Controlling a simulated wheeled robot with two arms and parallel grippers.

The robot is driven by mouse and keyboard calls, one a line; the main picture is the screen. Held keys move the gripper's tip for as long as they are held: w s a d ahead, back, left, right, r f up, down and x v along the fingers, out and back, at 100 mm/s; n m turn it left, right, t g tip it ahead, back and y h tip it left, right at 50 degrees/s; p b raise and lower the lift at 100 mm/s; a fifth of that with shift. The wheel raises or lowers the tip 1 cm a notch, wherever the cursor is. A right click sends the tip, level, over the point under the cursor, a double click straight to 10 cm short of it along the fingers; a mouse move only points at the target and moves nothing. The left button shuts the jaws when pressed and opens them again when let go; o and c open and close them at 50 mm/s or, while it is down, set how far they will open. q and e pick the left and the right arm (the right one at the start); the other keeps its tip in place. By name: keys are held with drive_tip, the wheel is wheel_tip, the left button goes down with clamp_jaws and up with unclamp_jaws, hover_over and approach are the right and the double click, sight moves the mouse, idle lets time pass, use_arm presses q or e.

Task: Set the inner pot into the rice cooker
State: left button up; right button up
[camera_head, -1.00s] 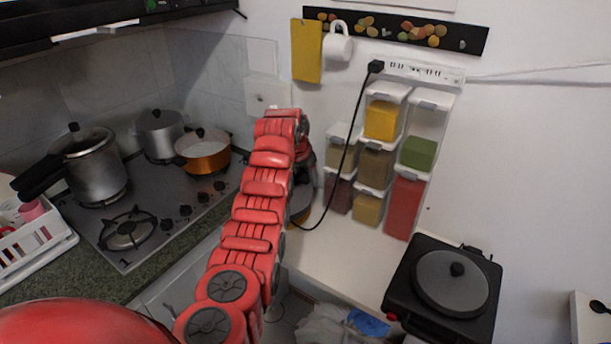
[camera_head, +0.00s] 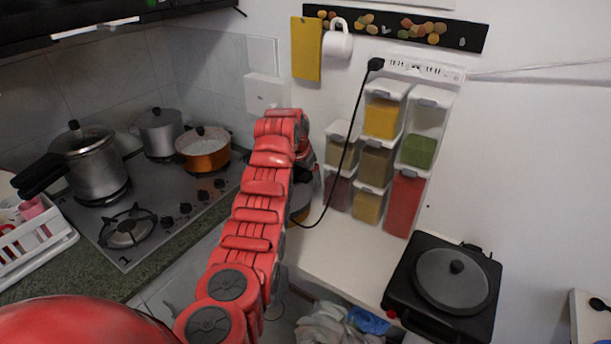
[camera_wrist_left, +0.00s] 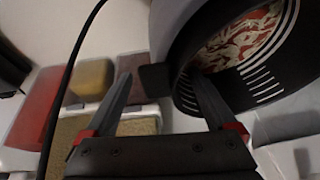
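My left arm reaches up the middle of the head view, and its gripper is hidden behind the arm there. In the left wrist view my left gripper (camera_wrist_left: 160,82) has its two fingers spread apart. A small dark block, perhaps a handle, shows between and beyond the tips; I see no grip on it. A grey and black round vessel (camera_wrist_left: 181,82) with pale slots fills the upper right, with a red and white pattern inside; the right finger overlaps its rim. I cannot tell whether this is the inner pot or the rice cooker. My right gripper is not in view.
A black appliance with a grey round lid (camera_head: 455,278) stands at right on the white counter (camera_head: 335,255). Stacked spice dispensers (camera_head: 375,160) and a hanging black cable (camera_head: 347,150) are close to my arm. Several pots stand on the stove (camera_head: 150,195) at left.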

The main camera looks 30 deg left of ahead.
use_arm(q)
drive_tip(key=shift+f, duration=0.1)
drive_tip(key=p+v, duration=1.7)
drive_tip(key=shift+r+p, duration=0.25)
drive_tip(key=shift+p, duration=0.05)
